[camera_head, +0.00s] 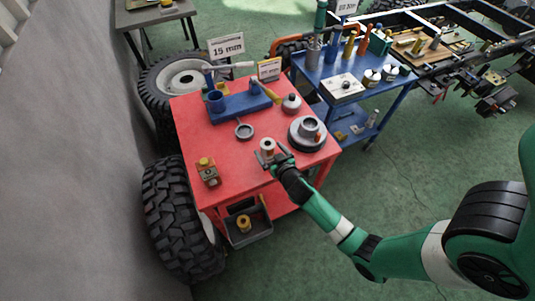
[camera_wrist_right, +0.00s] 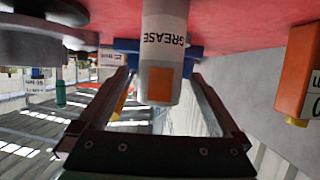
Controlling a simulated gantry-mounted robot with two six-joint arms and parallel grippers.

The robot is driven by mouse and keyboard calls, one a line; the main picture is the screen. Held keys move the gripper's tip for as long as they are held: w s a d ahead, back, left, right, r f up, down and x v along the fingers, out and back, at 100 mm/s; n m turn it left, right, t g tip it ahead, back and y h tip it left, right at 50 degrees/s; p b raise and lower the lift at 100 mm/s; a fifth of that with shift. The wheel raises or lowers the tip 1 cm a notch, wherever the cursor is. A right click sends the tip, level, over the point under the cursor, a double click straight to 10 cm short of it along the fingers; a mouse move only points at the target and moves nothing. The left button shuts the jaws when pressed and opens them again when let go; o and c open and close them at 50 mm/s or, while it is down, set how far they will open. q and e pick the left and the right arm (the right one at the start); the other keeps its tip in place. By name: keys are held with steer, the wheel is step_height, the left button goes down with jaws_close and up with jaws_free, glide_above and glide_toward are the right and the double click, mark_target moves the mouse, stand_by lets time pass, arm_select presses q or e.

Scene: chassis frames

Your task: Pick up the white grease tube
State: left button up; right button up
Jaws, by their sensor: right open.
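The white grease tube (camera_head: 267,146) stands near the front right edge of the red table top (camera_head: 237,158). In the right wrist view the grease tube (camera_wrist_right: 163,45) shows large, upside down, with the word GREASE and an orange square. My right gripper (camera_head: 271,157) is at the tube, low over the table edge. In the wrist view its two fingers (camera_wrist_right: 161,80) are spread, one on each side of the tube, with gaps visible. The fingers' contact with the tube cannot be made out. My left gripper is not in view.
A grey round hub part (camera_head: 307,131) stands right of the tube. A grey ring (camera_head: 244,131), a blue fixture (camera_head: 238,103) and a round container (camera_head: 291,103) lie behind. The front middle of the table is clear.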

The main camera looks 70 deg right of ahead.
steer(key=shift+x, duration=1.1)
jaws_close()
